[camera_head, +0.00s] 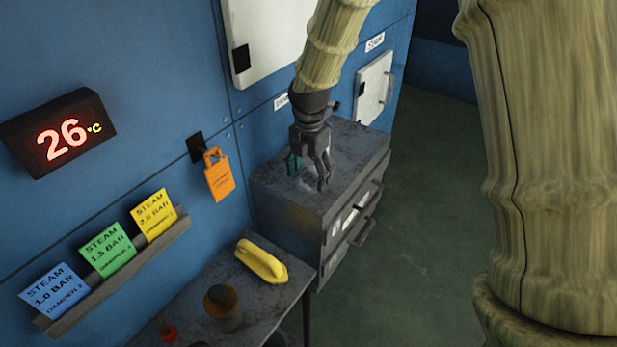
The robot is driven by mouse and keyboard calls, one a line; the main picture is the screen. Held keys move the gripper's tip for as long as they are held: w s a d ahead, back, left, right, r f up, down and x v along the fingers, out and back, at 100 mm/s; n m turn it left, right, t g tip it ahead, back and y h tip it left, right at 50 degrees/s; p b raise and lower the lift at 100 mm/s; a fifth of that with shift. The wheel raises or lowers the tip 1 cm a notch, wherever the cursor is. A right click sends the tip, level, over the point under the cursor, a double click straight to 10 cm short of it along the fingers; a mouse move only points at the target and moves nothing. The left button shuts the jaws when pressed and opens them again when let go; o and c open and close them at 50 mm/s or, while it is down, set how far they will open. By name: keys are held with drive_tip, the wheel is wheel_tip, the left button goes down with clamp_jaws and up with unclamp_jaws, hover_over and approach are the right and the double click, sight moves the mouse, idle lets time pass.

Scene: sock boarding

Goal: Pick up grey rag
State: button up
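My gripper (324,182) points down over the top of a dark grey metal drawer cabinet (279,196) beside the blue wall. Its dark fingers reach close to the cabinet top, and their spacing is too small and dark to judge. A slightly lighter grey patch (309,184) lies at the fingers, on the cabinet top. It may be the grey rag, but its outline blends with the metal. I cannot tell whether the fingers touch it. A small teal item (293,163) stands just left of the gripper.
A lower metal table (196,302) in front holds a yellow object (262,261), a dark round container (222,305) and a small red item (168,332). An orange tag (218,175) hangs on the wall. Colored steam cards (107,249) stand on a ledge.

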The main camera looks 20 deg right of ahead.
sight(309, 174)
drive_tip(key=c, duration=0.6)
drive_tip(key=shift+r+b, duration=0.55)
drive_tip(key=shift+r, duration=0.3)
drive_tip(key=shift+r+b, duration=0.45)
drive_tip(key=shift+r, duration=0.45)
drive_tip(key=s+a+b, duration=0.2)
drive_tip(key=s, duration=0.5)
drive_tip(key=s+a+r+b, duration=0.1)
drive_tip(key=s+a+b, duration=0.1)
drive_tip(key=s, duration=0.6)
drive_tip(key=shift+a+r, duration=0.25)
drive_tip(key=shift+a, duration=0.55)
